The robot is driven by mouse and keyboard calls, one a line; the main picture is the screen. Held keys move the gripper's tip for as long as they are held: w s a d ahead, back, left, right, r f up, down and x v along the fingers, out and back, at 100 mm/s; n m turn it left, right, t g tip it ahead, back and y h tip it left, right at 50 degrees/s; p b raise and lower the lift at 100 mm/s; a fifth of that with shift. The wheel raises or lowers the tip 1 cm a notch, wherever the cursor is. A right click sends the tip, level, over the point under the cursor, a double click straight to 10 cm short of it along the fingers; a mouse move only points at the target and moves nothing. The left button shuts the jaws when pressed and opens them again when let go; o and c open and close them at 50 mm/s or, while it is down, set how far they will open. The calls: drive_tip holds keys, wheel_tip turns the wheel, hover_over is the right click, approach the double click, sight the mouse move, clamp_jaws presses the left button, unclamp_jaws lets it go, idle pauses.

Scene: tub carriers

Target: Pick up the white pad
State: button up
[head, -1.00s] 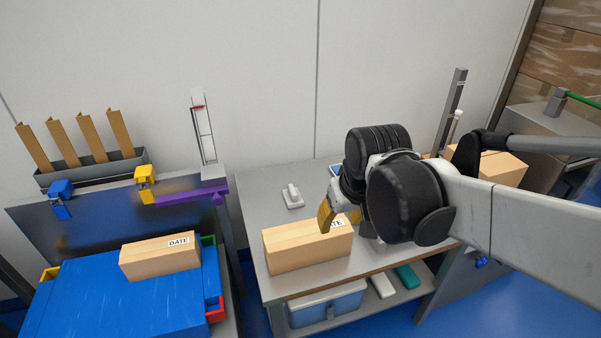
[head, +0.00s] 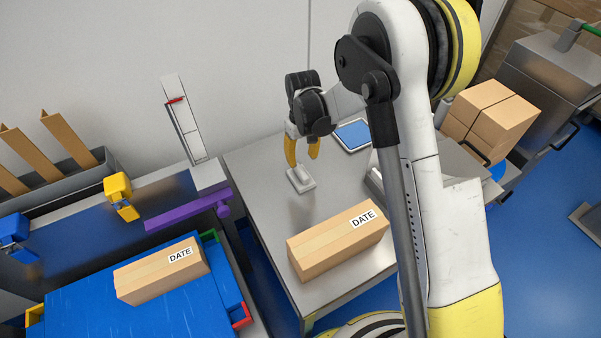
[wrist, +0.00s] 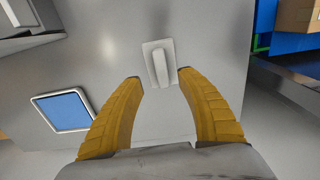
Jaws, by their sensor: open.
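The white pad (head: 301,179) is a small flat plate with a raised grip on top, lying on the grey metal table (head: 250,165). In the wrist view the pad (wrist: 159,63) is just beyond the fingertips, roughly centred between them. My gripper (head: 302,161) has yellow fingers and is over the pad in the head view. In the wrist view my gripper (wrist: 158,80) is open, its fingers spread wide with nothing between them. I cannot tell its exact height above the pad.
A cardboard box labelled DATE (head: 338,240) stands at the table's front. A blue-screened tablet (head: 352,135) lies right of the pad. Left are a purple bar (head: 187,209), a ruled upright post (head: 184,118), and another DATE box (head: 161,270) on blue tubs. Table around the pad is clear.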

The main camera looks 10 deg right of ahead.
sight(301, 171)
drive_tip(key=f+b, duration=0.1)
drive_tip(key=f, duration=0.2)
drive_tip(key=f+b, duration=0.1)
drive_tip(key=f, duration=0.1)
drive_tip(key=f+b, duration=0.1)
drive_tip(key=f, duration=0.2)
drive_tip(key=shift+w+a+f+b, duration=0.15)
drive_tip(key=shift+w+f+b, duration=0.1)
drive_tip(key=shift+f+b, duration=0.1)
drive_tip(key=shift+r, duration=0.1)
clamp_jaws()
